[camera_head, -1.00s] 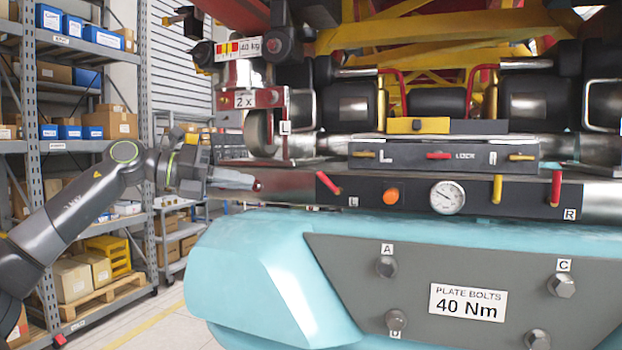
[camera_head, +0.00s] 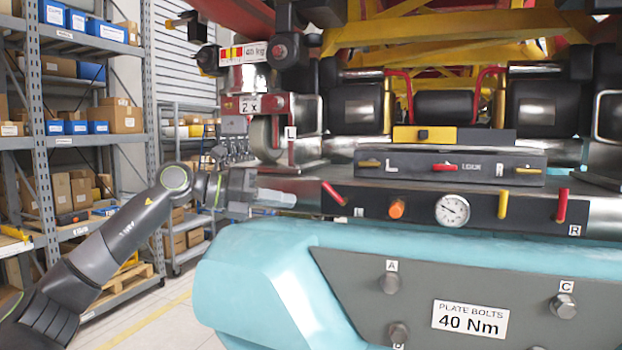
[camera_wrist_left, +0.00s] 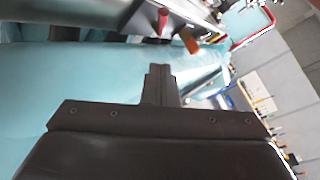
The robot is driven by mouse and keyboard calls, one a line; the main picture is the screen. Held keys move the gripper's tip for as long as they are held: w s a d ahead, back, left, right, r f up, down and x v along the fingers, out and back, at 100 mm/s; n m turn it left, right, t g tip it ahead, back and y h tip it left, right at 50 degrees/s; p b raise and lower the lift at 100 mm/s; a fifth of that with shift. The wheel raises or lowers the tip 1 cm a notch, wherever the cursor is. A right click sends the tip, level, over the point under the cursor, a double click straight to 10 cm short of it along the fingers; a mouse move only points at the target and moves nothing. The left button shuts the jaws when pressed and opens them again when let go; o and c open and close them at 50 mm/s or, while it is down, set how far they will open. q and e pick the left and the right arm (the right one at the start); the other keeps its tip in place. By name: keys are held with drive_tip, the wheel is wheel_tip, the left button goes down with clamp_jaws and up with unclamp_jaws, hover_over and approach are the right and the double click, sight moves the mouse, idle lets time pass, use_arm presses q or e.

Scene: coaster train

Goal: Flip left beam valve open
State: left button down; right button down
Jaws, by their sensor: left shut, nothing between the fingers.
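The left beam valve has a red lever (camera_head: 334,193) at the left end of the dark front beam panel, beside the L label. The lever is tilted, its top leaning left. My left gripper (camera_head: 293,199) is shut and empty, just left of the lever. A gap shows between its pale fingertips and the lever. In the left wrist view the shut fingers (camera_wrist_left: 159,72) point toward the beam. A red lever end (camera_wrist_left: 163,20) and an orange part (camera_wrist_left: 192,44) show beyond them. My right gripper is out of view.
Along the panel are an orange knob (camera_head: 397,209), a gauge (camera_head: 452,210), a yellow lever (camera_head: 503,204) and a red lever (camera_head: 562,205) near the R label. Above is a lock panel (camera_head: 450,168) with small levers. The teal body (camera_head: 250,270) bulges out below. Shelves (camera_head: 45,140) stand left.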

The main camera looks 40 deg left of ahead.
sight(330, 192)
use_arm(q)
drive_tip(key=p+x, duration=0.2)
drive_tip(key=x, duration=0.1)
drive_tip(key=shift+w+d+r, duration=0.1)
drive_tip(key=shift+w+d, duration=0.1)
drive_tip(key=shift+d, duration=0.05)
drive_tip(key=w+p, duration=0.1)
drive_tip(key=w+r+p, duration=0.1)
drive_tip(key=shift+w+d+r, duration=0.1)
drive_tip(key=shift+w+d, duration=0.05)
drive_tip(key=shift+w, duration=0.1)
drive_tip(key=shift+w+d+p, duration=0.1)
drive_tip(key=shift+w+p, duration=0.35)
drive_tip(key=shift+w, duration=0.05)
drive_tip(key=shift+s+r, duration=0.1)
drive_tip(key=shift+r, duration=0.1)
